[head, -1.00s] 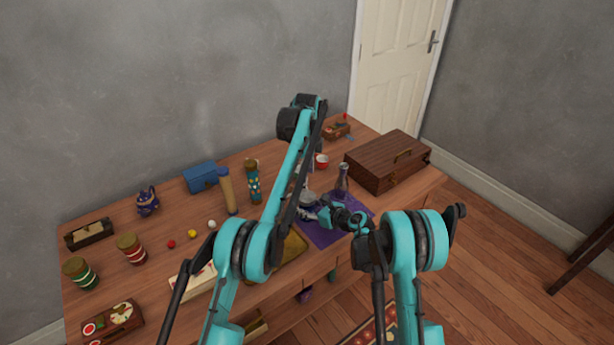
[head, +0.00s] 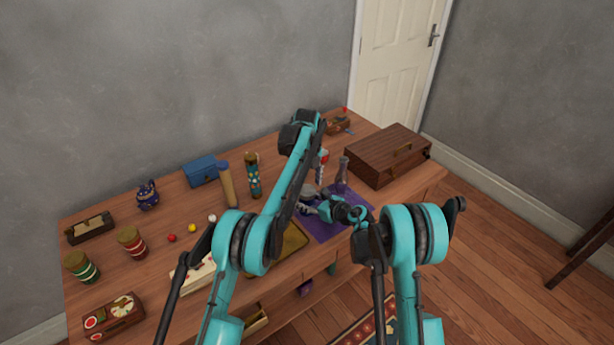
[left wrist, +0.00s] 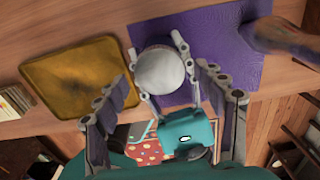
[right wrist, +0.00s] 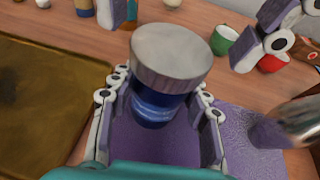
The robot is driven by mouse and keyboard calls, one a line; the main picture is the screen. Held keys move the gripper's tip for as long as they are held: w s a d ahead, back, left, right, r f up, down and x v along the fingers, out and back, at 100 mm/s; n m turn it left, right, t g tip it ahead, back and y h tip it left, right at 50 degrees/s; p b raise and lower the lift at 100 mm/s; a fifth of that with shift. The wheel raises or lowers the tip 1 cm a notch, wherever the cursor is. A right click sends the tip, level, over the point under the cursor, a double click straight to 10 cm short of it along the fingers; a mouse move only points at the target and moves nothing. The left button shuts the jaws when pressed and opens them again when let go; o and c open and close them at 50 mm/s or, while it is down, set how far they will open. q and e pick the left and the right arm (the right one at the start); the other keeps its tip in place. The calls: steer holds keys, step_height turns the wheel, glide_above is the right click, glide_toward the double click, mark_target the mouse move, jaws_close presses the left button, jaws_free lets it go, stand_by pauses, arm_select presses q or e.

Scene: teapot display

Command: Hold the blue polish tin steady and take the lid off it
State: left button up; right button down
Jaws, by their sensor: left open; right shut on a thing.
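The blue polish tin (right wrist: 155,107) stands upright between the fingers of my right gripper (right wrist: 158,125), which is shut on its sides. Its wide silver-grey lid (right wrist: 170,55) sits on top. In the left wrist view the lid (left wrist: 160,72) shows from above, with the right gripper's fingers on either side. My left gripper (left wrist: 165,105) is open and empty, its fingers spread apart and clear of the lid. One of its fingers shows at the upper right of the right wrist view. In the head view my left arm partly hides the tin.
A purple mat (left wrist: 215,45) lies under the tin. A glass bottle (head: 342,172) stands on it to the right. A brassy tray (left wrist: 75,75) lies left of the mat. A red bowl (right wrist: 272,62) and green cup (right wrist: 224,40) are behind. A brown case (head: 388,155) stands farther right.

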arm_select(q)
steer(key=shift+f, duration=0.7)
